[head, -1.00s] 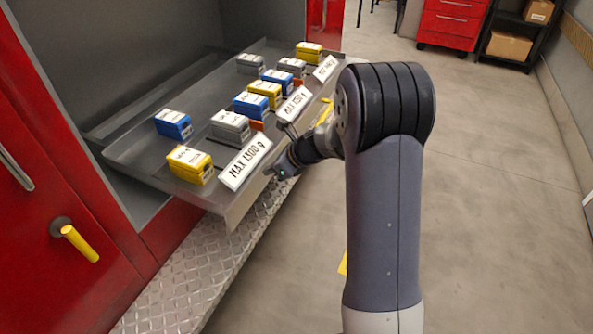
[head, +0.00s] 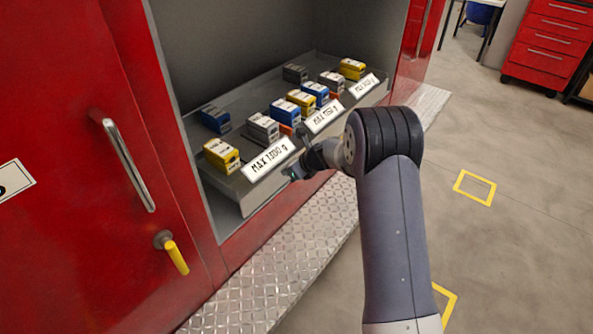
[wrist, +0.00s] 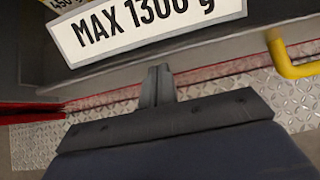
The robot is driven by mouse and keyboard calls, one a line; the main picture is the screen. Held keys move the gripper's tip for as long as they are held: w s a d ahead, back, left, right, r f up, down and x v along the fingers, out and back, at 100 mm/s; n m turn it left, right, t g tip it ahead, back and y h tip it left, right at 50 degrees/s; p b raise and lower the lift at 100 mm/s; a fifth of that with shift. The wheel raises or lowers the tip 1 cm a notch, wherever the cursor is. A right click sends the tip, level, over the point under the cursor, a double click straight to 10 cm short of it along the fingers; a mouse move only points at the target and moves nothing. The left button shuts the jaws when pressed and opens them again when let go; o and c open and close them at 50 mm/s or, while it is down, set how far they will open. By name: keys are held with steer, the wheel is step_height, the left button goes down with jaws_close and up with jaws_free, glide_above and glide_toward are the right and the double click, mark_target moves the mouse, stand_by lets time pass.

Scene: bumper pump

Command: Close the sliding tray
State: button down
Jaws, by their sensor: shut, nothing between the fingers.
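The sliding tray (head: 228,190) is grey metal and sits mostly inside the grey compartment of the red cabinet, in the middle of the head view. It carries several yellow, blue and grey labelled blocks, such as a yellow block (head: 222,156) at the near left. White weight signs line its front, the nearest reading MAX 1300 g (head: 268,159); that sign also shows in the wrist view (wrist: 148,25). My gripper (head: 290,173) is at the tray's front, just below and right of this sign. In the wrist view my gripper (wrist: 157,75) is shut and empty, close to the front panel; contact is unclear.
A diamond-plate step (head: 270,270) runs below the cabinet. The wrist view shows a yellow bar (wrist: 290,62) at the right. Concrete floor is open at the right.

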steer(key=shift+w+a+r, duration=0.2)
steer(key=shift+w+a, duration=0.45)
steer(key=shift+a, duration=0.15)
steer(key=shift+r, duration=0.1)
steer(key=shift+d, duration=0.1)
